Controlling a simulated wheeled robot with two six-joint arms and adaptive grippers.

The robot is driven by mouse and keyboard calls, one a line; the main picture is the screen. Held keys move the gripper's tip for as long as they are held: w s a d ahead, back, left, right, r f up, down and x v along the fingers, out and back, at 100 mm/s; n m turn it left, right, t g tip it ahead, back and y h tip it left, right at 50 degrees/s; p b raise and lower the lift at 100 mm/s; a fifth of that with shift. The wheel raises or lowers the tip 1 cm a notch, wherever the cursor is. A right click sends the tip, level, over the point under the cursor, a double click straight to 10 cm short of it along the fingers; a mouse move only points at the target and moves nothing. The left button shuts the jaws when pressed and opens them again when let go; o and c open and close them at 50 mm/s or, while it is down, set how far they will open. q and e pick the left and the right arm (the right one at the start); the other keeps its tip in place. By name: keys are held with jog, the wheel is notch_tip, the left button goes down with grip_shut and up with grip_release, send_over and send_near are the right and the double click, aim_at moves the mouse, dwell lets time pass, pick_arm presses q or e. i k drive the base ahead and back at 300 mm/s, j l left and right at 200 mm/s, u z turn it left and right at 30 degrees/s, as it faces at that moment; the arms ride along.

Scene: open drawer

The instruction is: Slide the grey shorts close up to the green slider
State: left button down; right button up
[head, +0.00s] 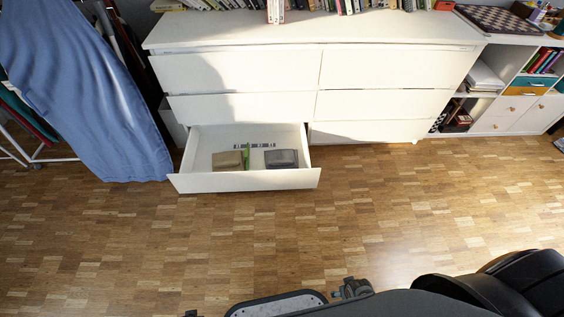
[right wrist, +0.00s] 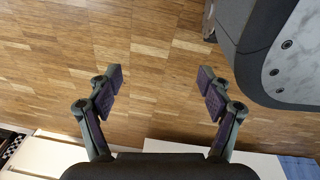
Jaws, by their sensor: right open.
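An open white drawer (head: 245,181) at the bottom left of the dresser holds the task's objects. Inside it the green slider (head: 245,157) is a thin upright green piece. A folded tan-brown cloth item (head: 227,160) lies at its left, touching or nearly touching it. The folded grey shorts (head: 281,159) lie to the right of the slider, with a gap of bare drawer floor between. My right gripper (right wrist: 161,85) is open and empty above the wood floor in the right wrist view. My left gripper cannot be made out in the head view.
The white dresser (head: 385,103) stands at the back with its other drawers shut and books on top. A blue cloth (head: 85,90) hangs on a rack left of the drawer. A shelf unit (head: 520,100) stands at the right. The parquet floor (head: 200,235) before the drawer is clear.

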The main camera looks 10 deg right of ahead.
aim_at(281, 161)
jog(key=i+z, duration=0.15)
jog(key=i, duration=0.6)
jog(key=i+z, duration=0.2)
jog(key=i, duration=0.55)
